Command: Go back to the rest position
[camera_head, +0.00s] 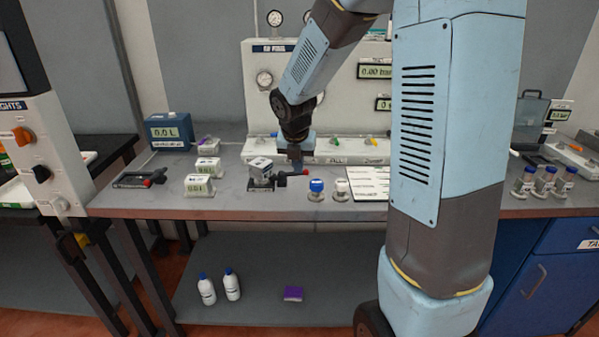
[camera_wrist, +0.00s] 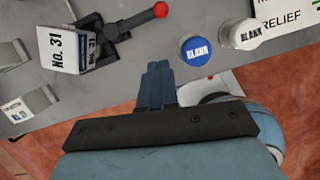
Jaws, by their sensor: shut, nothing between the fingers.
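My gripper (camera_wrist: 158,85) shows in the wrist view with its fingers together and nothing between them. In the head view my gripper (camera_head: 295,164) hangs at the end of my blue arm, behind a block on a black fixture. That block, marked No. 31 (camera_wrist: 65,50), sits on the fixture with a red-knobbed lever (camera_wrist: 125,28). The gripper looks apart from these pieces.
A white-capped BLANK piece (camera_head: 341,189) stands beside the blue-capped one (camera_head: 316,189). A white gauge panel (camera_head: 335,105) rises at the back. Several blue-capped bottles (camera_head: 543,181) stand at right. Small labelled boxes (camera_head: 199,185) and a blue display (camera_head: 168,131) stand at left. Two bottles (camera_head: 231,285) are below.

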